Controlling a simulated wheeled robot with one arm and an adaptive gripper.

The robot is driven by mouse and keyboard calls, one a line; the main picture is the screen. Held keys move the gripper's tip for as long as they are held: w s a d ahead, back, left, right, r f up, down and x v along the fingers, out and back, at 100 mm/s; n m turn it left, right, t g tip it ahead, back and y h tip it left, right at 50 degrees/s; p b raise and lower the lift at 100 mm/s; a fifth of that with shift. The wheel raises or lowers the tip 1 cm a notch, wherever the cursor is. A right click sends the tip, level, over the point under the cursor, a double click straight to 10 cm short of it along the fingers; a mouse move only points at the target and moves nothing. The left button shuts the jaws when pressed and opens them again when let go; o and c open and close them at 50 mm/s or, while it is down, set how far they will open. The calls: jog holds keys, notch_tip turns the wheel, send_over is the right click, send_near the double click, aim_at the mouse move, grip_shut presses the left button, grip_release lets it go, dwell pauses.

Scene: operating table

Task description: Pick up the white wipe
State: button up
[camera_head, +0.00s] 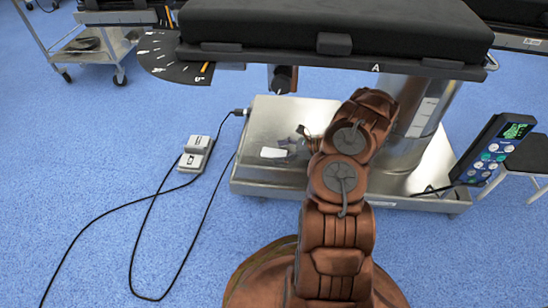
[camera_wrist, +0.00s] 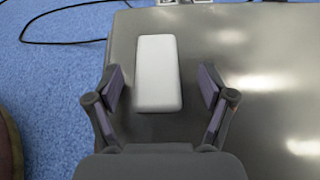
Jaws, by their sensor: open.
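The white wipe (camera_head: 274,153) is a small pale block lying flat on the shiny metal base plate (camera_head: 262,120) of the operating table. In the wrist view the wipe (camera_wrist: 158,72) shows as a white rounded rectangle, upper middle. My gripper (camera_wrist: 162,82) is open, with one finger on each side of the wipe and visible gaps to both. The wipe sits a little nearer the left finger. Whether the fingertips are down at its height I cannot tell. In the head view my gripper (camera_head: 300,140) is small and partly hidden by my arm, close to the wipe.
The black padded table top (camera_head: 330,25) overhangs the plate, and a metal column (camera_head: 418,120) rises on the right. A foot pedal (camera_head: 196,152) with black cables lies on the blue floor to the left. A control pendant (camera_head: 492,148) is at the right.

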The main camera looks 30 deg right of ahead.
jog(key=b+x, duration=0.1)
jog(key=x, duration=0.1)
jog(key=shift+w+a+f, duration=0.15)
jog(key=shift+a+f, duration=0.05)
jog(key=shift+a, duration=0.15)
jog(key=c, duration=1)
jog(key=shift+r, duration=0.2)
jog(key=shift+c, duration=0.2)
